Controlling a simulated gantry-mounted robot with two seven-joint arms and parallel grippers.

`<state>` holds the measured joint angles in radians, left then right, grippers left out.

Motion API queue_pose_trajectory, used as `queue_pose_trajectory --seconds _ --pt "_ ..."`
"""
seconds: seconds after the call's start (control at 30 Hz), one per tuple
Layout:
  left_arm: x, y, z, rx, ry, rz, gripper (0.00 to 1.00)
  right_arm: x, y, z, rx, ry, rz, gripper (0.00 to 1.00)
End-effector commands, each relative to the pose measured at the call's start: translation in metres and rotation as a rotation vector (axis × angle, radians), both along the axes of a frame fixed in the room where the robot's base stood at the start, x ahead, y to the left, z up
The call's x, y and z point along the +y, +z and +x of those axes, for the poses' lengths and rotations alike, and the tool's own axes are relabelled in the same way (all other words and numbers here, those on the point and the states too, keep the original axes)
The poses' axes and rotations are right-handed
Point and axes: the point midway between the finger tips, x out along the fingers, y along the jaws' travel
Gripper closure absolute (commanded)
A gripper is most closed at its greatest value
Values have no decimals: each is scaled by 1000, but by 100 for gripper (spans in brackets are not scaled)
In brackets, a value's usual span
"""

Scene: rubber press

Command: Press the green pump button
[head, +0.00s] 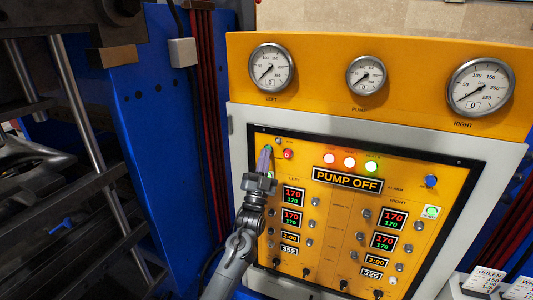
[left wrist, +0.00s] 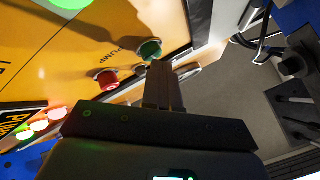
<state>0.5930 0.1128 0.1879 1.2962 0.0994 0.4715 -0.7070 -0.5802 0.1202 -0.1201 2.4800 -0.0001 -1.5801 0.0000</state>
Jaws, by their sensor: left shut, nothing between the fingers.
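The green pump button (left wrist: 150,49) sits at the corner of the yellow control panel (head: 340,225), beside a red button (left wrist: 107,80). The red button also shows in the head view (head: 288,154). My left gripper (head: 266,158) is shut and empty. Its fingers point at the green button and mostly cover it in the head view. In the left wrist view the shut fingertips (left wrist: 160,72) overlap the lower edge of the green button; I cannot tell whether they touch it. The display (head: 346,181) reads PUMP OFF. My right gripper is not in view.
Three round gauges stand above the panel, with the left gauge (head: 271,68) nearest my arm. Lit white, red and green lamps (head: 349,161) sit above the display. Small knobs and red readouts fill the panel below. A blue press frame (head: 160,120) stands at the left.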

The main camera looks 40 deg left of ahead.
Motion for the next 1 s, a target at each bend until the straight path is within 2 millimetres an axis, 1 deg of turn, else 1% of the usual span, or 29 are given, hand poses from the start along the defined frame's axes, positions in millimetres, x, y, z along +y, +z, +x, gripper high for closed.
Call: queue_pose_trajectory --seconds 0.57,0.87,1.0 --pt "2 -1 7 2 1 0 100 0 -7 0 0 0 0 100" --pt "2 0 6 2 1 0 100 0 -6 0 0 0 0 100" --pt "1 1 3 2 1 0 100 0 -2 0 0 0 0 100"
